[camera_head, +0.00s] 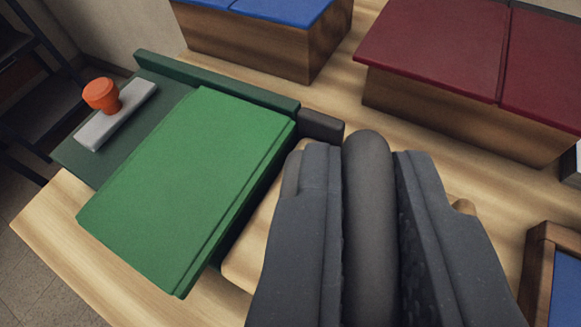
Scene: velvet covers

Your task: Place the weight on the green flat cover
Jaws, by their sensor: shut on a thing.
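My gripper (366,165) is at the lower middle, its two dark fingers shut on a long, round-ended dark grey thing (370,200), which looks to be the weight. Its lower part is hidden by the fingers and the frame edge. The bright green flat cover (185,185) lies left of my gripper, with its top bare. It rests on or over a darker green base with a raised back edge. My gripper is to the right of the cover, not over its visible top. I cannot tell its exact height above the table.
A grey bar with an orange knob (101,95) lies on the dark green base at left. A blue-topped wooden box (262,50) and a red-topped box (450,110) stand behind. A tan board (250,250) shows beside my gripper; a blue-panelled frame (540,262) is at lower right.

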